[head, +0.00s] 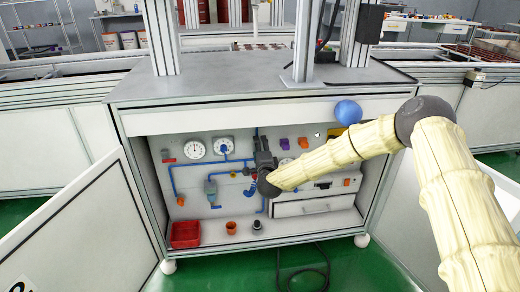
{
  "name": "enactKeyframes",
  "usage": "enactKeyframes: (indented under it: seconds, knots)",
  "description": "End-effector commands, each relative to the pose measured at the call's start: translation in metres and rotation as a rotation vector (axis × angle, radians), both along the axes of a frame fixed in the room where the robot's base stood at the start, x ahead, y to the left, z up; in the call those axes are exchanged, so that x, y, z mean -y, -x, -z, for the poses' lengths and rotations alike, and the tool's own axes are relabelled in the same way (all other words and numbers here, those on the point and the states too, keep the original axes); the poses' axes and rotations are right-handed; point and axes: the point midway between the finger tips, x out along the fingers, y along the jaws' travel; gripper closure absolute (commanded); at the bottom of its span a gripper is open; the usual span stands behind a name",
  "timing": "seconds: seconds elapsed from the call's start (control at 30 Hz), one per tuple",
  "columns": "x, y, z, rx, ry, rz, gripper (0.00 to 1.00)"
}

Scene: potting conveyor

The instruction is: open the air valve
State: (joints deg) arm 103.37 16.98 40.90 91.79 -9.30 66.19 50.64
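The cabinet's back panel (187,168) carries blue air tubing (173,181), gauges and fittings.
Both cabinet doors stand open; the left door (85,230) swings wide. A red bin (185,234), an orange pot (231,228) and a dark-topped item (257,227) stand on the cabinet floor. A white drawer (314,206) is at right. A blue ball (348,112) shows by the worktop edge.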

Motion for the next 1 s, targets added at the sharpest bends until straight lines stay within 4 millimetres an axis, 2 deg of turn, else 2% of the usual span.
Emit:
enactKeyframes:
  seconds: [0.03, 0.1, 0.4, 0.53, 0.67, 1.0]
  knots:
    - [0.0, 0.0, 0.0, 0.0, 0.0, 0.0, 0.31]
    - [0.0, 0.0, 0.0, 0.0, 0.001, 0.0, 0.23]
    - [0.0, 0.0, 0.0, 0.0, 0.001, 0.0, 0.23]
    - [0.001, 0.006, 0.0, -0.001, 0.001, 0.0, 0.23]
    - [0.003, 0.022, 0.001, -0.002, 0.001, 0.0, 0.23]
    - [0.01, 0.084, 0.001, -0.002, 0.0, 0.0, 0.23]
